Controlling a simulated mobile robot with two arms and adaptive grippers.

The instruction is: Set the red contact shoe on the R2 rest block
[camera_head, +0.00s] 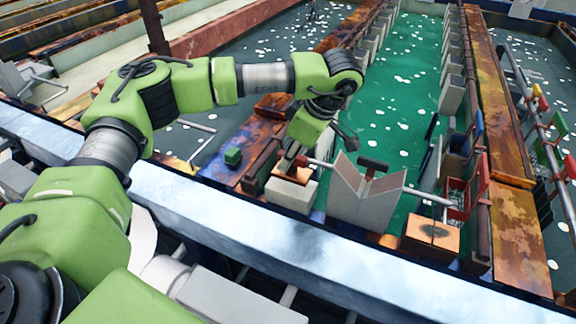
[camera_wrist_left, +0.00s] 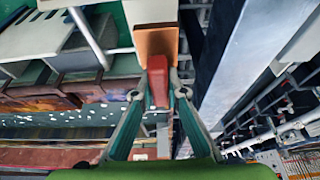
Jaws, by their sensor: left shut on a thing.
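The red contact shoe (camera_wrist_left: 157,82) is between the fingers of my left gripper (camera_wrist_left: 158,96) in the left wrist view. In the head view, a small red part (camera_head: 303,161) shows beside my left gripper (camera_head: 291,164), which is low over the near end of the tank. An orange-brown block (camera_wrist_left: 156,42) lies just beyond the shoe in the wrist view. In the head view, an orange-topped block (camera_head: 288,190) stands right below this gripper. Whether the shoe touches it cannot be told. I cannot read an R2 mark. My right gripper is not in view.
A pale V-shaped plate (camera_head: 362,196) with a rod stands right of the gripper. Another orange block (camera_head: 432,234) is farther right. A green cube (camera_head: 233,156) sits to the left. A long metal rail (camera_head: 260,242) runs along the near side.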

